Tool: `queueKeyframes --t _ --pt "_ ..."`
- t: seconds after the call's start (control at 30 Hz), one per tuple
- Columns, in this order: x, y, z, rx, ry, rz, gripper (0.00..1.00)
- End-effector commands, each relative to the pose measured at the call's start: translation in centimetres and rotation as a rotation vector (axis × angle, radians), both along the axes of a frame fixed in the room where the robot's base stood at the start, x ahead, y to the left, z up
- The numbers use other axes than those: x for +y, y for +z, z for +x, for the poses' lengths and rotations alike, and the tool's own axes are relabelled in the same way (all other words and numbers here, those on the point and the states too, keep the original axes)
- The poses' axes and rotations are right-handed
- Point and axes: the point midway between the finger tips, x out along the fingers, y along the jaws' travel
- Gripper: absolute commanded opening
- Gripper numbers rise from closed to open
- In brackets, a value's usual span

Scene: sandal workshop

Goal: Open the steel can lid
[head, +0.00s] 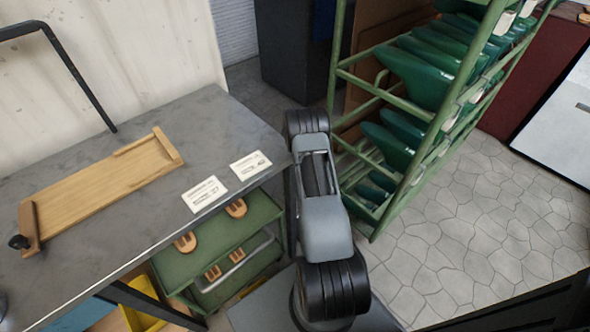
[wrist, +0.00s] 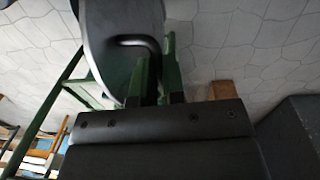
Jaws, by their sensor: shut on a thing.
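In the wrist view, a dark grey rounded surface, which looks like the steel can lid (wrist: 112,25), fills the top centre and carries a bent bar handle (wrist: 138,41). My gripper (wrist: 157,68) reaches up to it; its two narrow fingers are shut on the handle. The exact contact is partly hidden by the fingers and shadow. I cannot see the can body clearly, nor whether the lid sits on it or is apart. In the head view my arm hides the gripper, and no can or lid shows.
A grey workbench (head: 100,128) with a wooden board (head: 110,190) and two cards stands at left. Below is a green cart (head: 190,262) with sandal-shaped pieces. A green rack (head: 375,222) of green lasts stands close beside my arm. The stone floor (head: 480,230) at right is clear.

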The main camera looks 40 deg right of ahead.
Motion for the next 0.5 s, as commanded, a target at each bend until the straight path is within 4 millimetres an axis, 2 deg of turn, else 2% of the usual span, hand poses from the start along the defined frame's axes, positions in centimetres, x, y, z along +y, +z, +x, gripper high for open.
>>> queueKeyframes --t 0.03,0.1,0.13,0.37,0.5 --pt "0.57 -0.74 -0.49 0.018 0.008 0.012 0.00" --pt "0.58 -0.73 -0.49 0.018 0.008 0.012 0.00" --pt "0.59 -0.73 -0.49 0.018 0.008 0.012 0.12" --pt "0.19 -0.46 -0.40 0.012 0.001 0.008 0.34" --pt "0.08 -0.36 -0.35 0.010 -0.001 0.006 0.36"
